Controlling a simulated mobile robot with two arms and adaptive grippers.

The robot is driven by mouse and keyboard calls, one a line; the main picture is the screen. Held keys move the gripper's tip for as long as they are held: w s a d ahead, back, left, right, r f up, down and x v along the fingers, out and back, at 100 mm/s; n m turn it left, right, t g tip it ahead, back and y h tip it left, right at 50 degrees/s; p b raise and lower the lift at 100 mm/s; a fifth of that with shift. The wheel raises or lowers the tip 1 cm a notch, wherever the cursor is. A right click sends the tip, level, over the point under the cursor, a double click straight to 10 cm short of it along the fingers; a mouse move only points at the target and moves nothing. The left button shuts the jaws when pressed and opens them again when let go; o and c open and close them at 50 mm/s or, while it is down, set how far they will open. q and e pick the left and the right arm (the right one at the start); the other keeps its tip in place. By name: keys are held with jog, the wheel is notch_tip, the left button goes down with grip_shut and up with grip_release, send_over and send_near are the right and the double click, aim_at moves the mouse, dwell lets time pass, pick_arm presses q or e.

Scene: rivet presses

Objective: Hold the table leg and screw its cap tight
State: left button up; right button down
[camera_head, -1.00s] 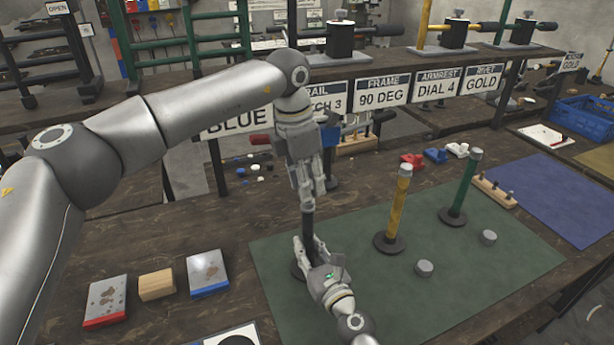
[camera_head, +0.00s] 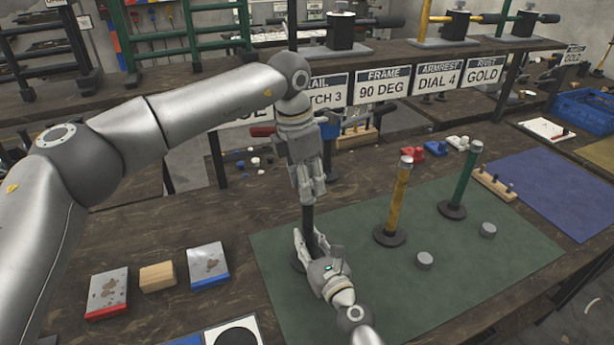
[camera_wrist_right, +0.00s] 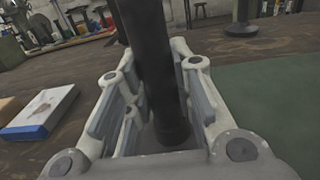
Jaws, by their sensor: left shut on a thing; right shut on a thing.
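A black table leg (camera_head: 308,219) stands upright on the green mat (camera_head: 480,265). My right gripper (camera_head: 316,242) is shut around its lower part, and the leg (camera_wrist_right: 150,60) also shows between the fingers in the right wrist view. My left gripper (camera_head: 313,196) points down from above and is shut on the leg's top end, where its fingers hide the cap. A yellow leg (camera_head: 399,195) and a green leg (camera_head: 465,180) stand to the right, each on a dark round base with a grey cap on top.
Two loose grey caps (camera_head: 425,261) (camera_head: 488,230) lie on the mat. A wooden block (camera_head: 158,277) lies between a red-edged box (camera_head: 108,292) and a blue-edged box (camera_head: 208,265) at left. A signed shelf (camera_head: 430,58) stands behind. The mat's front right is clear.

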pick_arm(q)
jog(key=shift+f, duration=0.55)
dwell(0.4)
jog(key=m+g, duration=0.1)
jog(key=m, duration=0.5)
jog(key=shift+w, duration=0.1)
jog(key=m+g, duration=0.1)
jog(key=m, duration=0.5)
jog(key=shift+m, duration=0.3)
jog(key=m+y, duration=0.1)
jog(key=m, duration=0.5)
jog(key=shift+w, duration=0.1)
jog(key=m, duration=0.3)
jog(key=shift+d+g, duration=0.1)
jog(key=shift+g, duration=0.2)
jog(key=m+y, duration=0.1)
jog(key=m, duration=0.3)
jog(key=o, duration=0.7)
